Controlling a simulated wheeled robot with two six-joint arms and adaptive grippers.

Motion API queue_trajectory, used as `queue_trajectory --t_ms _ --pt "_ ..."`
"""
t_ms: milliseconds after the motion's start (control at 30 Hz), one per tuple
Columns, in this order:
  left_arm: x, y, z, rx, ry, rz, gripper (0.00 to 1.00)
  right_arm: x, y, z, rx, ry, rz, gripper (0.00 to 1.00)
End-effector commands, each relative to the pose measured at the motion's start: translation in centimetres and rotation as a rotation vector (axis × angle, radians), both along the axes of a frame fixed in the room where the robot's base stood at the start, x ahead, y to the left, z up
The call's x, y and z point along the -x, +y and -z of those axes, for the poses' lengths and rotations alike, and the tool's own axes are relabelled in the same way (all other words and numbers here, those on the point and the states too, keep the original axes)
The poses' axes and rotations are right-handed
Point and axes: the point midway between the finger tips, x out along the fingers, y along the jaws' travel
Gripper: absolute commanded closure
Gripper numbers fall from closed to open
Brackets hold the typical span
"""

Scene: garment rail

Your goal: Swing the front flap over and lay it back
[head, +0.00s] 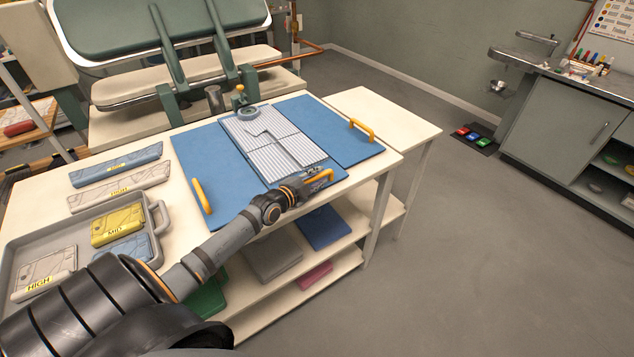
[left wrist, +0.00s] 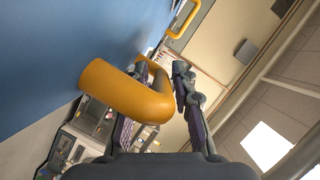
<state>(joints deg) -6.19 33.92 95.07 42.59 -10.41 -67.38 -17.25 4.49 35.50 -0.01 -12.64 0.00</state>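The folding board lies open on the white table (head: 420,133), with blue flaps around a grey ribbed centre (head: 262,140). The front flap (head: 243,214) is the blue part at the near edge and lies flat. Its orange-yellow handle (head: 325,177) also shows large in the left wrist view (left wrist: 122,92). My left gripper (head: 310,186) is at this handle. In the left wrist view its fingers (left wrist: 164,80) stand on either side of the handle's bent end, close against it, one finger passing through the loop. My right gripper is not in view.
The left flap (head: 202,155) and right flap (head: 340,143) each carry a yellow handle. A grey tray (head: 90,217) with labelled packs stands at the left. A green and cream press (head: 170,50) stands behind.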

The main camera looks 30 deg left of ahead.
Motion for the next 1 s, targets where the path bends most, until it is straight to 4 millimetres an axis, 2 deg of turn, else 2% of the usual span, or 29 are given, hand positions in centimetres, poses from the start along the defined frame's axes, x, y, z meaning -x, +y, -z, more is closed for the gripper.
queue_trajectory --t_ms 167,300,367,767,1000 --pt "0.0 0.0 0.0 0.0 0.0 0.0 0.75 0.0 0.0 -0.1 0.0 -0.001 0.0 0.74" --pt "0.0 0.0 0.0 0.0 0.0 0.0 0.94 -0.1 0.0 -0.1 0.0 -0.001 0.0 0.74" --pt "0.0 0.0 0.0 0.0 0.0 0.0 1.0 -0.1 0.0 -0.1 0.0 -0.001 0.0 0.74" --pt "0.0 0.0 -0.2 0.002 0.001 0.0 1.0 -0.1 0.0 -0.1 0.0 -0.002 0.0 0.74" --pt "-0.1 0.2 -2.2 0.059 0.025 0.001 1.0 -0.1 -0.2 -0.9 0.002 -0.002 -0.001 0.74"
